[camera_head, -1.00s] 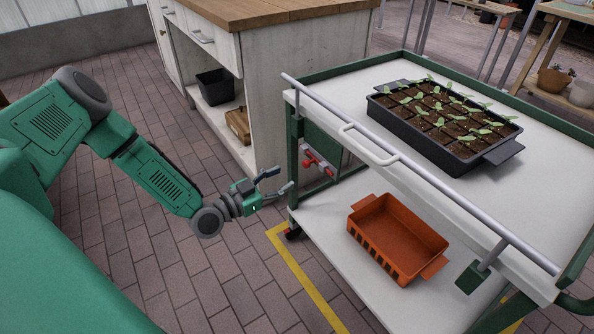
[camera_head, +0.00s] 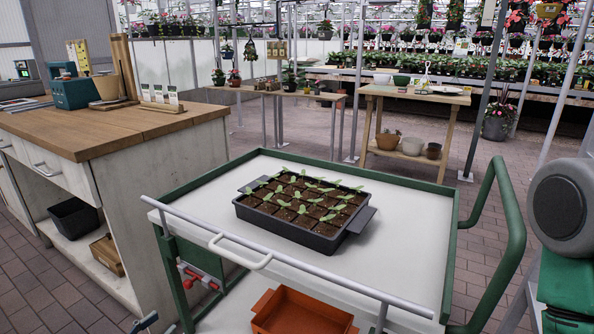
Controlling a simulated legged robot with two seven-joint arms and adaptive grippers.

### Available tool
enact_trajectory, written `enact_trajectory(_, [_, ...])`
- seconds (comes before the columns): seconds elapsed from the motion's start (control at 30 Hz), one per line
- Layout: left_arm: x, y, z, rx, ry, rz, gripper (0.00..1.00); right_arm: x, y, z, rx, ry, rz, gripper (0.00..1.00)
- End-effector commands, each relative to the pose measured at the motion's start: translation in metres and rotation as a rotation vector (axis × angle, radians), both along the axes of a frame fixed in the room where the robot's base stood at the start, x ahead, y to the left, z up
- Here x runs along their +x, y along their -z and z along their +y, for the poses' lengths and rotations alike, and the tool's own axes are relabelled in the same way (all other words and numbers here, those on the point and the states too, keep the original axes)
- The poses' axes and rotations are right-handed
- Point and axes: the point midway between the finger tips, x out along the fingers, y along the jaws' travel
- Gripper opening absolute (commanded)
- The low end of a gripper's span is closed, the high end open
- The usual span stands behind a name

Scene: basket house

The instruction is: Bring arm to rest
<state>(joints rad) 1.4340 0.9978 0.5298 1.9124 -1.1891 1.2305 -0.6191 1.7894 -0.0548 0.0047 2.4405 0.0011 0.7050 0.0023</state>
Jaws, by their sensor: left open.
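My left gripper (camera_head: 157,326) shows only at the bottom edge, with its fingertips in view, apart and empty. The rest of my left arm is out of the picture. My right gripper is out of view. A black seedling tray (camera_head: 290,233) sits on the cart top. An orange crate (camera_head: 300,314) is on the lower shelf, partly cut off.
A wooden-topped workbench (camera_head: 110,128) with a teal box (camera_head: 72,93) stands at the left. Wooden tables (camera_head: 416,96) with pots and plant racks stand behind. The brick floor (camera_head: 40,285) shows at the lower left. The white cart top is bare around the tray.

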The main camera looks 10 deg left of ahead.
Motion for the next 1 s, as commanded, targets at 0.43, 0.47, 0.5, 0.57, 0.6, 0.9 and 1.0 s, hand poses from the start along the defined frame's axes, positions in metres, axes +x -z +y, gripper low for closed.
enact_trajectory(0.43, [-0.151,0.048,-0.161,-0.063,0.106,1.017,0.41,0.000,-0.045,0.000,0.000,0.000,0.000,0.40])
enact_trajectory(0.47, [-0.166,0.049,-0.157,-0.037,0.081,1.082,0.41,0.000,-0.047,0.000,0.000,0.000,0.000,0.40])
enact_trajectory(0.5, [-0.184,0.048,-0.150,-0.001,0.042,1.160,0.41,0.000,-0.051,0.000,0.000,0.000,0.000,0.40])
enact_trajectory(0.57, [-0.208,0.044,-0.136,0.055,-0.027,1.258,0.41,0.000,-0.055,0.000,0.000,0.000,0.000,0.40])
enact_trajectory(0.6, [-0.221,0.041,-0.125,0.092,-0.077,1.309,0.41,0.000,-0.058,0.000,0.000,0.000,0.000,0.40])
enact_trajectory(0.9, [-0.261,0.018,-0.074,0.227,-0.319,1.448,0.41,0.000,-0.065,0.000,0.000,0.000,0.000,0.40])
enact_trajectory(1.0, [-0.262,0.018,-0.073,0.227,-0.327,1.450,0.41,0.000,-0.065,0.000,0.000,0.000,0.000,0.40])
